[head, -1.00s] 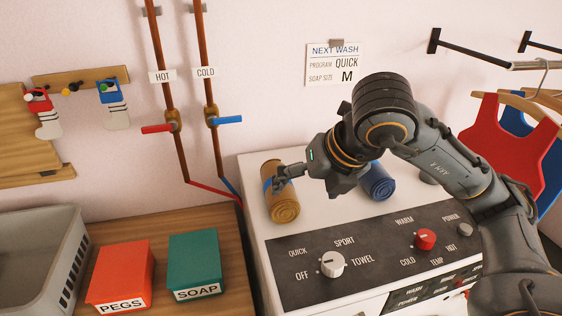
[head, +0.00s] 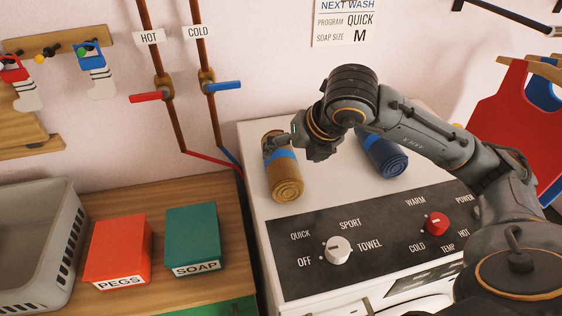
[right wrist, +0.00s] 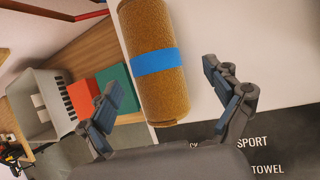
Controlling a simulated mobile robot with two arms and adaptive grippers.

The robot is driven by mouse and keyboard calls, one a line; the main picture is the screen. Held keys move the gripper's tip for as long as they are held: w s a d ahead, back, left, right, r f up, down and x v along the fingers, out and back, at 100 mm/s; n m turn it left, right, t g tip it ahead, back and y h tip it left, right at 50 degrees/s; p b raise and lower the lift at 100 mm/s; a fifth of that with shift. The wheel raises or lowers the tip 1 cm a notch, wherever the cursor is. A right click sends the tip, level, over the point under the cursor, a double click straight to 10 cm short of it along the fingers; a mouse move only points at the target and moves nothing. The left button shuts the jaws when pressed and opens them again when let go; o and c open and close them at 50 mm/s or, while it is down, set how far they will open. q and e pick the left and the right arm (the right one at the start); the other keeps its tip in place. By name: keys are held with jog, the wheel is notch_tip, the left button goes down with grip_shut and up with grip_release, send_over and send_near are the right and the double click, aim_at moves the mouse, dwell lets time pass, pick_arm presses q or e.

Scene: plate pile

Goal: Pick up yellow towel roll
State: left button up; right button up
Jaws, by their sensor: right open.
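The yellow towel roll (head: 284,180), a tan-yellow roll with a blue band, lies on top of the white washing machine (head: 257,222) near its left edge. In the right wrist view the roll (right wrist: 160,95) stands between and beyond the two spread fingers of my right gripper (right wrist: 170,95). My right gripper (head: 285,143) is open at the roll's far end in the head view. I cannot tell whether a finger touches it. My left gripper is not in view.
A blue towel roll (head: 384,157) lies to the right on the machine, partly behind my right arm. The control panel with a white knob (head: 338,250) and red knob (head: 437,223) is in front. Red PEGS (head: 118,247) and green SOAP (head: 192,234) boxes and a grey basket (head: 35,235) stand left.

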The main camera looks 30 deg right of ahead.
aim_at(286, 158)
jog(key=shift+w+a+f+p, duration=0.15)
jog(key=shift+w+f+p, duration=0.15)
jog(key=shift+f+p, duration=0.15)
jog(key=x, duration=0.1)
jog(key=p+x, duration=0.1)
jog(key=x, duration=0.1)
jog(key=shift+w+a+f, duration=0.15)
jog(key=shift+w+a, duration=0.1)
jog(key=shift+a, duration=0.05)
jog(key=shift+w+f+p, duration=0.2)
jog(key=shift+f+p, duration=0.1)
jog(key=shift+f, duration=0.1)
jog(key=shift+c, duration=0.4)
jog(key=c, duration=1.3)
